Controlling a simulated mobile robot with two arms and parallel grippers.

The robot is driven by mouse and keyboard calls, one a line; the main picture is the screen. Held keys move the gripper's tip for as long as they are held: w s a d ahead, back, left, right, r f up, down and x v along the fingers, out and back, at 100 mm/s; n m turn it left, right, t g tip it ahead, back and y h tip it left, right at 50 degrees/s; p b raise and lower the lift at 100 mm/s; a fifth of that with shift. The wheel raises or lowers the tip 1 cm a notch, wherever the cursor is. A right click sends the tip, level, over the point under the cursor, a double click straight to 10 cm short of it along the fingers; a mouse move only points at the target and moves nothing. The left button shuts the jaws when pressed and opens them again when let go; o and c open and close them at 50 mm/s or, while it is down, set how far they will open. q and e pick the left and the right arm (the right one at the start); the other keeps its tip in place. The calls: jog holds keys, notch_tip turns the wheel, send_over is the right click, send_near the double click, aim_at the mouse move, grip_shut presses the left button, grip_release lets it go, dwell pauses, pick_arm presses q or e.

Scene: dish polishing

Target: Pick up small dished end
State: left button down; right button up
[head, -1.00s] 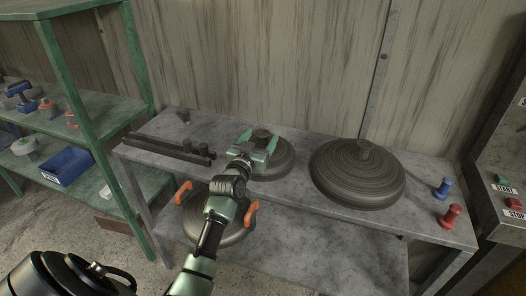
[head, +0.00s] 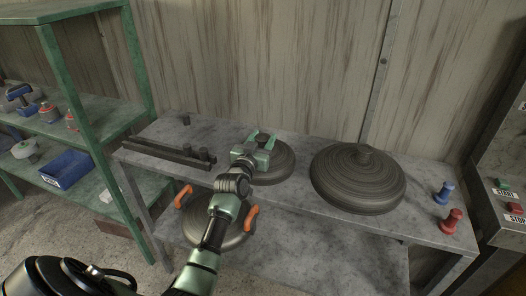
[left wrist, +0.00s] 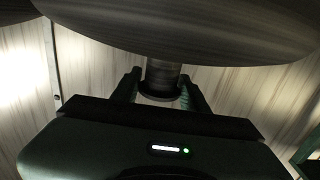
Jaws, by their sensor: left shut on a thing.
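The small dished end (head: 283,167) is a dark, ringed metal dome with a short knob on top. It is on the grey table, left of the large one, and my left arm partly hides it. My left gripper (head: 262,139) is over it with its fingers shut on the knob. In the left wrist view the knob (left wrist: 163,75) is between the two fingertips, and the dish's dark surface (left wrist: 190,35) fills the top. I cannot tell whether the dish has any gap beneath it. My right gripper is not in view.
A large dished end (head: 358,180) is to the right on the table (head: 290,198). Blue (head: 444,190) and red (head: 452,220) knobbed pieces are at the right end. Dark bars (head: 165,152) lie at left. An orange-handled item (head: 233,236) is below. A green shelf (head: 70,125) stands left.

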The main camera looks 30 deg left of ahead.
pick_arm(q)
jog(key=shift+r, duration=0.3)
